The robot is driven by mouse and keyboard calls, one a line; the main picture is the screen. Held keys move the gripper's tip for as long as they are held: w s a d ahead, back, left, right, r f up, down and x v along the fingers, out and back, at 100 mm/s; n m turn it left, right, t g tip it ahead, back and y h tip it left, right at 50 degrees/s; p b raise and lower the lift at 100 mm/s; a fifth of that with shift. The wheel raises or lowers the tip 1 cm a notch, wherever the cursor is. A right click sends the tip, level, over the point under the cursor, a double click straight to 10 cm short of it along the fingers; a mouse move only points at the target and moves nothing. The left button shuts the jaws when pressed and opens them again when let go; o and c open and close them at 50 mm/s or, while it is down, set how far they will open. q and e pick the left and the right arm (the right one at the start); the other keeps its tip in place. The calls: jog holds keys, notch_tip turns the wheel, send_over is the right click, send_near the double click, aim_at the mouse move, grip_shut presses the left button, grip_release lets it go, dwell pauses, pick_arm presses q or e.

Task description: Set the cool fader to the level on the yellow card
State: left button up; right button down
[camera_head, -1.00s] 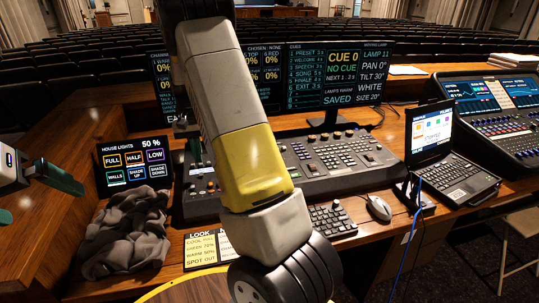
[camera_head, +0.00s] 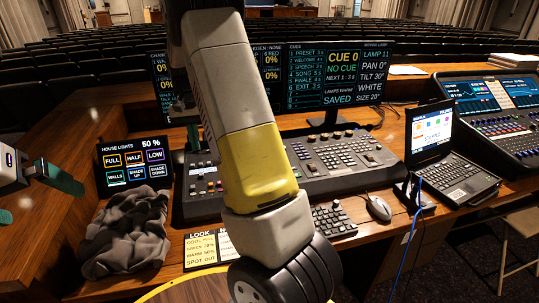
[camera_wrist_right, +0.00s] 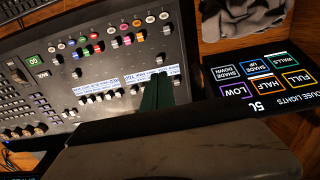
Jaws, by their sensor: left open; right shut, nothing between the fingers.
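The lighting desk (camera_head: 345,160) stands across the table, its left part partly behind my right arm. In the right wrist view the desk (camera_wrist_right: 45,70) appears turned, with coloured buttons, label strips and small fader caps (camera_wrist_right: 100,97). I cannot tell which cap is the cool fader. My right gripper (camera_wrist_right: 155,95) is shut and empty, its green fingertips over the desk by a label strip; contact is unclear. The cream and yellow LOOK card (camera_head: 203,249) lies at the front edge, its right side behind my arm; its top line starts with COOL. My left gripper (camera_head: 48,192) is open at the left edge.
A house lights panel (camera_head: 135,164) reading 50 % stands left of the desk, with a crumpled grey cloth (camera_head: 125,235) in front. Cue monitors (camera_head: 335,77) stand behind.

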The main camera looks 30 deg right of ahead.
jog(key=s+a+r, duration=0.2)
jog(key=s+a, duration=0.1)
jog(key=s, duration=0.8)
jog(key=shift+s+a, duration=0.15)
jog(key=shift+s, duration=0.15)
jog(key=s+r+n+t+y, duration=0.1)
jog(key=s+r+n+t, duration=0.1)
jog(key=s+r, duration=0.4)
jog(key=s+r+n+t+y, duration=0.1)
jog(key=s+r+t, duration=0.3)
jog(key=s+r, duration=0.3)
jog(key=s, duration=0.5)
jog(key=shift+s+a+n, duration=0.2)
jog(key=shift+a+n, duration=0.05)
jog(key=shift+n, duration=0.15)
jog(key=shift+d, duration=0.1)
